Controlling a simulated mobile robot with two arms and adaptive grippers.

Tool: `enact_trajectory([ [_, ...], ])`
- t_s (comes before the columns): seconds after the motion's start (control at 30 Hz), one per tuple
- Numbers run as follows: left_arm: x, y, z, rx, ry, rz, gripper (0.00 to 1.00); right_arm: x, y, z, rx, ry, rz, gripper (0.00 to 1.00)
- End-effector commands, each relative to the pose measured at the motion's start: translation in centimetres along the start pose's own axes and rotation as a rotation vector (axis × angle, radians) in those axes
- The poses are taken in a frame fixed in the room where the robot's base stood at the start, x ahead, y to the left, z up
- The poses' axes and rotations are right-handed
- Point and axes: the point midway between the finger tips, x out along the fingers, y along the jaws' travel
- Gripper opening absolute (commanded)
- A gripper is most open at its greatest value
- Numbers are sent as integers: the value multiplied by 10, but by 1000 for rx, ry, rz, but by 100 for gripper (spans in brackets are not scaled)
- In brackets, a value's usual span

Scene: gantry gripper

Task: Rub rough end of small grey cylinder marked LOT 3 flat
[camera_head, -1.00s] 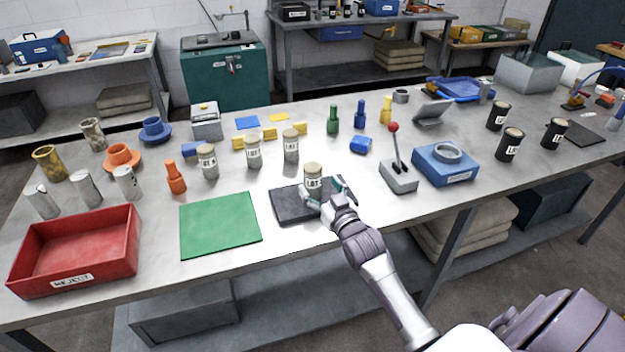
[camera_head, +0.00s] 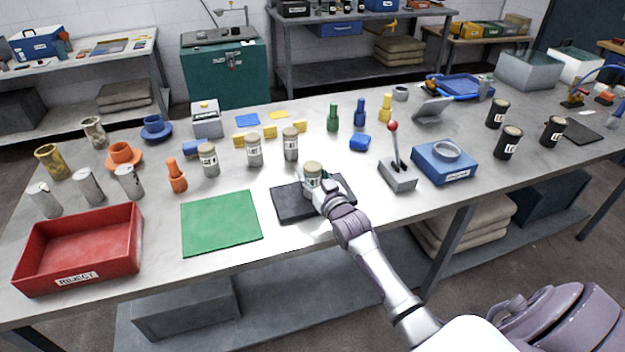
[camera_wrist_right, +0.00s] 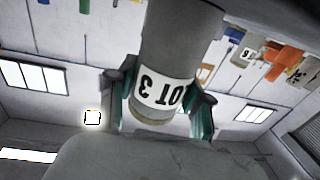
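The small grey cylinder marked LOT 3 (camera_head: 312,182) stands roughly upright at the dark rectangular pad (camera_head: 285,205), its tan end up. Whether its lower end touches the pad cannot be told. My right gripper (camera_head: 322,184) reaches it from the front right and looks shut around its side. In the right wrist view the cylinder (camera_wrist_right: 172,55) appears upside down, its LOT 3 label facing the camera, between the teal fingers of the gripper (camera_wrist_right: 165,100). Its other end is cut off by the frame's top. My left gripper is not in view.
A green mat (camera_head: 221,223) and a red REJECT tray (camera_head: 125,240) lie to the left. Similar labelled cylinders (camera_head: 254,150) stand behind. A grey box with a red-knobbed lever (camera_head: 398,178) and a blue fixture (camera_head: 445,168) are to the right.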

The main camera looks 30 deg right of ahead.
Motion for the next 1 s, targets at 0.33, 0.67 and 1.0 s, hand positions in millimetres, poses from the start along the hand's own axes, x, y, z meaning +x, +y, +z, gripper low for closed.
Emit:
enact_trajectory([
  [0.33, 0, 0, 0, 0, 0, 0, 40, 0, 0, -2, 0, 5, 0, 0],
  [0.67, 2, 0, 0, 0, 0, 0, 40, 0, 0, -11, 0, 8, 0, 0],
  [1.0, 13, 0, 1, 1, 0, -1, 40, -23, 17, -57, -7, 5, 0, 0],
])
